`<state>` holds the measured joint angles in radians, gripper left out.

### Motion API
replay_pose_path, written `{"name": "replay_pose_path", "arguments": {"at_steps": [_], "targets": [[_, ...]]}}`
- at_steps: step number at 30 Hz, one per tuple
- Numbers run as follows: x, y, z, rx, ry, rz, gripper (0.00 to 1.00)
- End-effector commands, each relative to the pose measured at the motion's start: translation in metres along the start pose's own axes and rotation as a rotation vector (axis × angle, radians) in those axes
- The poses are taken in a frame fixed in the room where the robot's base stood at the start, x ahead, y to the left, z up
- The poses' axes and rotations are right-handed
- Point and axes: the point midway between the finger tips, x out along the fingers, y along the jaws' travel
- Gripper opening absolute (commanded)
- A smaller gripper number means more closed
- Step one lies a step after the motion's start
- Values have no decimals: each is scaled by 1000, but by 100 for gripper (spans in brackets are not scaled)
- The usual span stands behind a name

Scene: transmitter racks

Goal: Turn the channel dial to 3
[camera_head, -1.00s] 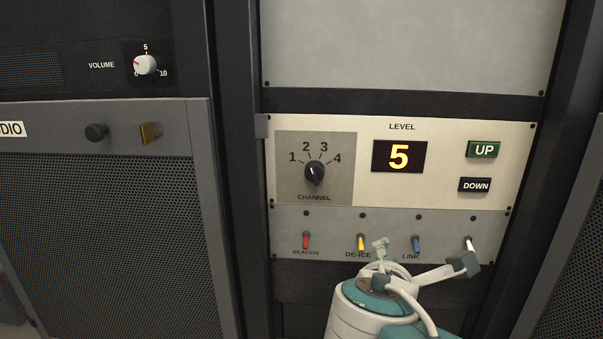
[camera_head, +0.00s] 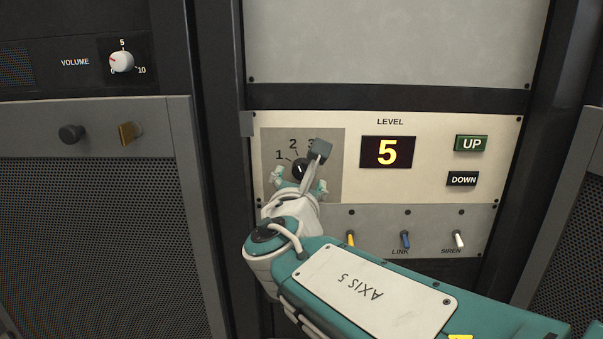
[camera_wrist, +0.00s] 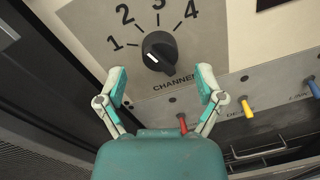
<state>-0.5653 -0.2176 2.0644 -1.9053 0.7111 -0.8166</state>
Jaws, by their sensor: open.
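The channel dial (camera_head: 299,168) is a black round knob with a white mark, on a grey plate (camera_head: 333,185) numbered 1 to 4. In the wrist view the dial (camera_wrist: 159,52) shows whole, its white mark on the left side of the face; I cannot tell exactly which number it points at. My gripper (camera_head: 298,182) is open and empty just in front of the dial. In the wrist view my gripper (camera_wrist: 161,80) has its fingers spread below the dial, apart from it.
Right of the dial are the LEVEL display (camera_head: 387,152) reading 5, a green UP button (camera_head: 471,143) and a black DOWN button (camera_head: 462,179). Below are red (camera_wrist: 182,122), yellow (camera_head: 350,239), blue (camera_head: 405,239) and white (camera_head: 459,238) switches. A volume knob (camera_head: 121,62) is upper left.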

Motion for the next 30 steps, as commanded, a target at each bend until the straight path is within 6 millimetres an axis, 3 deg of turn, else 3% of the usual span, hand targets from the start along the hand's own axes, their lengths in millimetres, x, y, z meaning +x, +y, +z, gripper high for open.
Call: {"name": "replay_pose_path", "arguments": {"at_steps": [6, 15, 17, 21, 30], "targets": [[24, -1, 0, 1, -1, -2, 87], [27, -1, 1, 2, -1, 0, 87], [27, 0, 0, 1, -1, 0, 64], [26, 0, 0, 1, -1, -1, 3], [26, 0, 0, 12, 1, 0, 4]]}}
